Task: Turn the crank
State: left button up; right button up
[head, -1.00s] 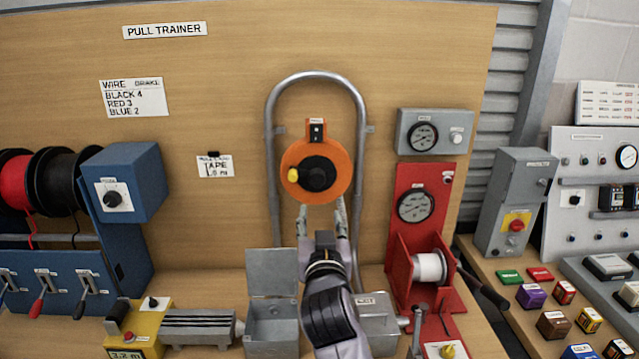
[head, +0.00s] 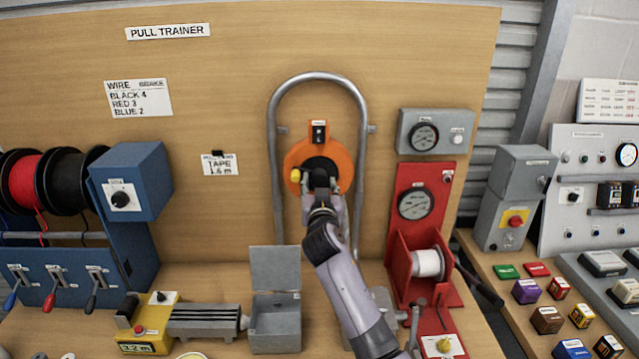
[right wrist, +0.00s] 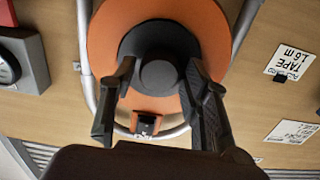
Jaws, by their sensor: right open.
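An orange reel (head: 343,158) with a black hub and a yellow crank knob (head: 295,175) is mounted on the wooden board, inside a grey pipe arch. The knob shows at the reel's left side in the head view. My right gripper (head: 320,184) is in front of the reel and covers much of the hub. In the right wrist view my right gripper (right wrist: 160,76) is open, its fingers on either side of the round black hub (right wrist: 158,73). I cannot tell whether they touch it. The knob is not visible there. My left gripper is out of view.
The grey pipe arch (head: 275,150) surrounds the reel. A red winch stand (head: 410,180) with gauge and spool is to the right. An open grey box (head: 275,325) and a yellow device (head: 145,325) are below. Blue wire racks (head: 135,180) stand at left.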

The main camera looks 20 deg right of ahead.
jog(key=shift+c, duration=0.6)
grip_shut()
